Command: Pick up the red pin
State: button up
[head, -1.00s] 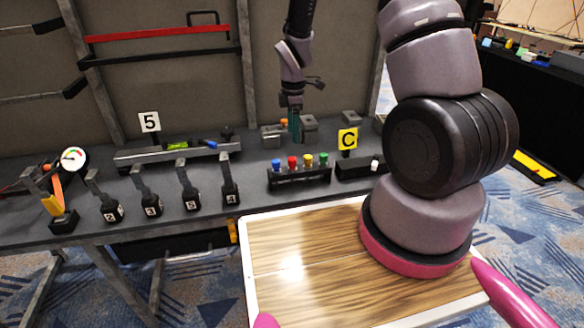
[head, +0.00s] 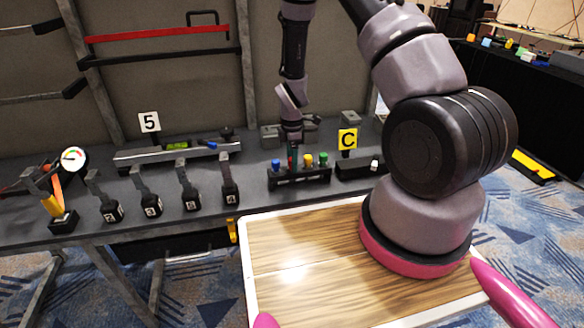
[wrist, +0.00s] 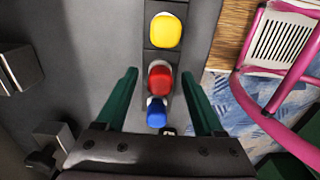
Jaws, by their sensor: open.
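The red pin (wrist: 159,79) stands in a dark rack (head: 318,179) on the grey bench, in a row with the blue, yellow and green pins. In the head view my gripper hides most of it. My gripper (head: 292,157) points down over the rack. In the wrist view its green fingers are open (wrist: 160,74), one on each side of the red pin, with gaps visible. The blue pin (wrist: 156,112) also lies between the fingers, nearer the palm. The yellow pin (wrist: 165,31) is beyond the fingertips. I cannot tell the fingertips' height against the pin.
The green pin (head: 324,159) stands at the rack's right end. A yellow "C" sign (head: 348,139) is to the right, grey blocks (head: 270,134) behind. Numbered black holders (head: 191,200) stand left. A wood-topped surface (head: 300,245) is in front.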

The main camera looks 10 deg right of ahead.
grip_shut()
jog(key=shift+r, duration=0.15)
notch_tip(320, 180, up, 10)
jog(key=shift+f, duration=0.1)
dwell(0.4)
dwell(0.4)
